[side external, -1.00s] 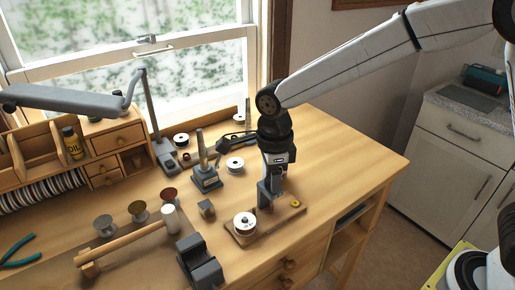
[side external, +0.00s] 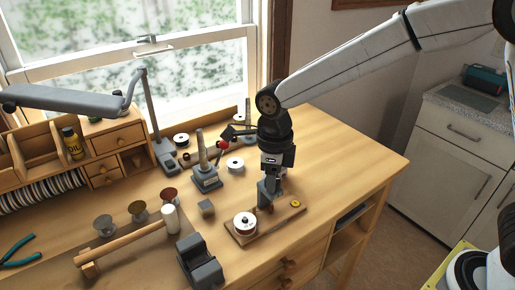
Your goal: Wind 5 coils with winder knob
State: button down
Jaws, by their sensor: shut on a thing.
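The winder has a flat wooden base (side external: 272,224) on the bench, near its front edge. A white spool (side external: 245,222) with a dark centre sits at the base's left end. A small yellow round piece (side external: 296,203) is at its right end. My gripper (side external: 267,202) points down over the middle of the base, between the spool and the yellow piece. It is shut on the winder knob, which is mostly hidden by the fingers. The number of coils on the spool is too small to tell.
A grey block-like holder (side external: 200,262) stands left of the winder, with a small grey cube (side external: 206,208) behind it. A grey post stand (side external: 206,177) and a white spool (side external: 236,165) stand behind. The bench (side external: 345,165) to the right is clear.

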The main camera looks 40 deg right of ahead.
jog(key=shift+w+r, duration=0.1)
jog(key=shift+c, duration=1.1)
grip_release()
jog(key=shift+r, duration=3.9)
